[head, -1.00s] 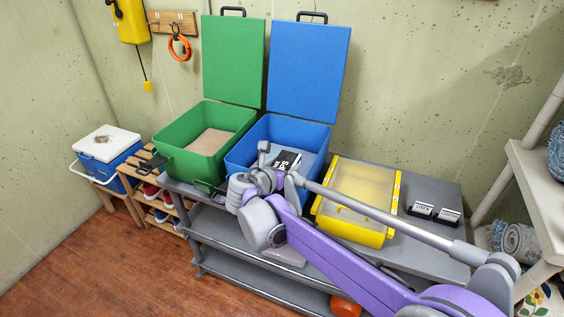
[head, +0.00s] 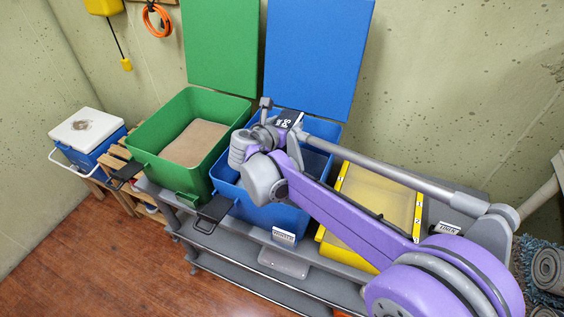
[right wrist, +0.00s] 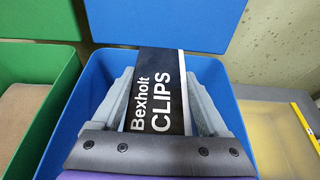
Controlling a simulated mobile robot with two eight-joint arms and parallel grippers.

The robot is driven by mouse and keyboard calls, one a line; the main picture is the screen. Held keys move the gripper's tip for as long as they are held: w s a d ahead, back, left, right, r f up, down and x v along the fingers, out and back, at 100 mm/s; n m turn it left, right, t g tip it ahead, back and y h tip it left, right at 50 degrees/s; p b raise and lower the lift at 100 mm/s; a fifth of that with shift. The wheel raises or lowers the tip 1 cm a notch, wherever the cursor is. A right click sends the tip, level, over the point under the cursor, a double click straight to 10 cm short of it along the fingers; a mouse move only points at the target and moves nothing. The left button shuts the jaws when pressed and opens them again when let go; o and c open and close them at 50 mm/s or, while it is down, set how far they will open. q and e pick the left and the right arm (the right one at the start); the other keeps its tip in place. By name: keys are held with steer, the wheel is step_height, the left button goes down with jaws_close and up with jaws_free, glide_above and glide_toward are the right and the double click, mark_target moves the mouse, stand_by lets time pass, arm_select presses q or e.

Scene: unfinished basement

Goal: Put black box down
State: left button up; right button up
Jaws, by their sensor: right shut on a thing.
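The black box (head: 288,119) has white lettering that reads "Bexholt CLIPS" in the right wrist view (right wrist: 160,85). My right gripper (head: 281,124) is shut on it, with a grey finger on each side. The box is over the open blue bin (head: 262,212), near the bin's back edge in the head view. The blue bin's walls surround the gripper in the right wrist view (right wrist: 90,100). My right arm and the gripper hide much of the bin's inside. My left gripper is not in view.
A green bin (head: 135,140) with a brown inside stands left of the blue bin, its lid raised. The blue lid (head: 318,60) is raised behind. A yellow bin (head: 350,190) is to the right on the grey shelf (head: 255,262). A blue-white cooler (head: 88,128) stands far left.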

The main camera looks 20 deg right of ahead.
step_height(320, 180, down, 5)
steer(key=shift+s+f+b, duration=0.15)
steer(key=shift+b, duration=0.2)
steer(key=shift+f, duration=2.25)
steer(key=shift+f+b, duration=0.15)
steer(key=shift+b, duration=0.2)
steer(key=shift+f+b, duration=0.4)
steer(key=shift+f, duration=0.05)
steer(key=o, duration=1.4)
steer(key=shift+a, duration=0.1)
steer(key=shift+r+p, duration=0.35)
steer(key=shift+p, duration=0.05)
steer(key=v, duration=1.2)
steer(key=shift+r+p, duration=0.25)
steer(key=shift+p, duration=0.1)
